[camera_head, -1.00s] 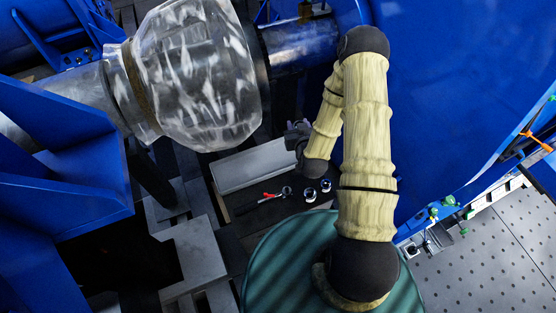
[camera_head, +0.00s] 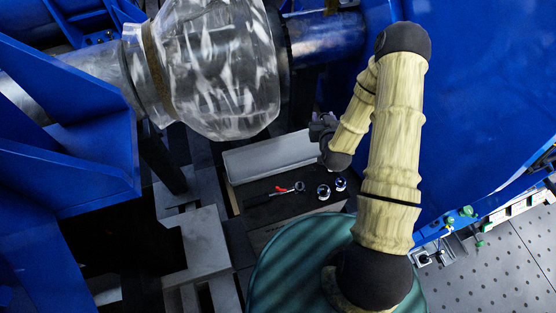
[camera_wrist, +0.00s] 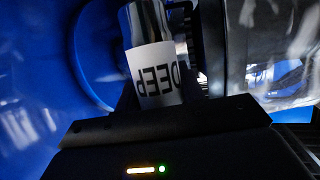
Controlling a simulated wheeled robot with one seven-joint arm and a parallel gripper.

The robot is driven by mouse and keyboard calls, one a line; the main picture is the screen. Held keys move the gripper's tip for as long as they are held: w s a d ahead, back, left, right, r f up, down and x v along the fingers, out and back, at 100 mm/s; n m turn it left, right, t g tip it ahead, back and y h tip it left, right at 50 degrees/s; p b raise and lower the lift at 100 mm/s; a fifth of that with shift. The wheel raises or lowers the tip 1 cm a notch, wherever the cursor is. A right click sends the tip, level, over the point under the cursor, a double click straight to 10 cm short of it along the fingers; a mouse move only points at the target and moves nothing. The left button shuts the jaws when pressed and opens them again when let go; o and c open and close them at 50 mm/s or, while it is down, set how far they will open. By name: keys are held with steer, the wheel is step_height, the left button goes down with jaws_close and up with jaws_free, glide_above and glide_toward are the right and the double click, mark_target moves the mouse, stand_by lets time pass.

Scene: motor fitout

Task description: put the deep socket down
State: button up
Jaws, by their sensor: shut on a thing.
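The deep socket (camera_wrist: 152,60) is a shiny metal cylinder with a white label reading "DEEP", which appears upside down in the wrist view. My gripper (camera_wrist: 158,92) is shut on it, with dark fingers on both sides of the label. In the head view my gripper (camera_head: 322,127) is a small dark shape left of my forearm, above the far end of the dark work surface (camera_head: 262,212). The socket cannot be made out in the head view.
Two shiny round sockets (camera_head: 323,192) (camera_head: 340,184) and a red-marked ratchet (camera_head: 281,189) lie on the dark surface. A grey box-like ledge (camera_head: 270,158) runs behind them. A large metal shaft (camera_head: 220,75) and blue housing (camera_head: 480,90) stand close by.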

steer(key=w+f+n+y+b, duration=0.1)
steer(key=w+f+b, duration=0.9)
steer(key=b, duration=2.3)
step_height(320, 180, down, 3)
steer(key=shift+d, duration=0.4)
steer(key=shift+w+r, duration=0.1)
step_height(320, 180, down, 6)
steer(key=b, duration=0.1)
steer(key=shift+f+b, duration=0.35)
steer(key=shift+f, duration=1.65)
